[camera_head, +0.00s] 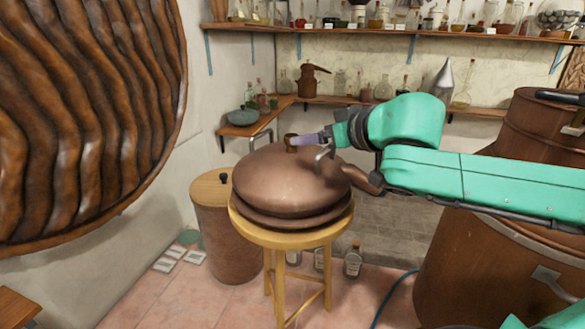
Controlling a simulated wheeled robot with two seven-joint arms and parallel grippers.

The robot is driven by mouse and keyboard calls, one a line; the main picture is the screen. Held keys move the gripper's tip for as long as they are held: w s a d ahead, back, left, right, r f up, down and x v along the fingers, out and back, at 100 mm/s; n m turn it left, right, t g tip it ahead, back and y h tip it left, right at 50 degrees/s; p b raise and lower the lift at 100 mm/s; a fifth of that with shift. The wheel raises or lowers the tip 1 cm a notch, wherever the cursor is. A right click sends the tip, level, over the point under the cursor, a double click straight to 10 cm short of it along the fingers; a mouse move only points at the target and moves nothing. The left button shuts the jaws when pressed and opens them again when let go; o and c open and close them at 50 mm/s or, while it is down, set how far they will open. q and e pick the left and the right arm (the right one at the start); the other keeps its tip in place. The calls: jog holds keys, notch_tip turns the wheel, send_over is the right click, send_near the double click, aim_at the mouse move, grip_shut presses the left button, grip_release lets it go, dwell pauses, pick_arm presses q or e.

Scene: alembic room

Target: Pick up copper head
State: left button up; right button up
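The copper head (285,185) is a wide, rounded brown dome resting on a round wooden stool (290,236) in the middle of the head camera view. A short spout or pipe (362,180) sticks out on its right, partly behind my arm. My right gripper (312,146) reaches in from the right, on a teal arm, and sits over the top right of the dome, near a small brown knob (291,143). I cannot tell whether it touches the head, or how far its fingers are apart. My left gripper is not in view.
A large copper vessel (470,265) stands at the right. A copper barrel with a wooden lid (222,240) is behind the stool at left. A big ribbed brown form (85,110) fills the upper left. Shelves of glassware line the back wall. Bottles (353,262) stand on the floor.

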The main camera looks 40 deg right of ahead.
aim_at(292, 135)
jog(key=x, duration=0.4)
jog(key=shift+w+f, duration=0.15)
jog(key=shift+w, duration=0.4)
jog(key=p+x, duration=0.2)
jog(key=x, duration=0.1)
jog(key=shift+w, duration=0.15)
jog(key=shift+w+d+f, duration=0.1)
jog(key=shift+w+f, duration=0.2)
jog(key=shift+f, duration=0.05)
jog(key=shift+s+r, duration=0.15)
grip_shut()
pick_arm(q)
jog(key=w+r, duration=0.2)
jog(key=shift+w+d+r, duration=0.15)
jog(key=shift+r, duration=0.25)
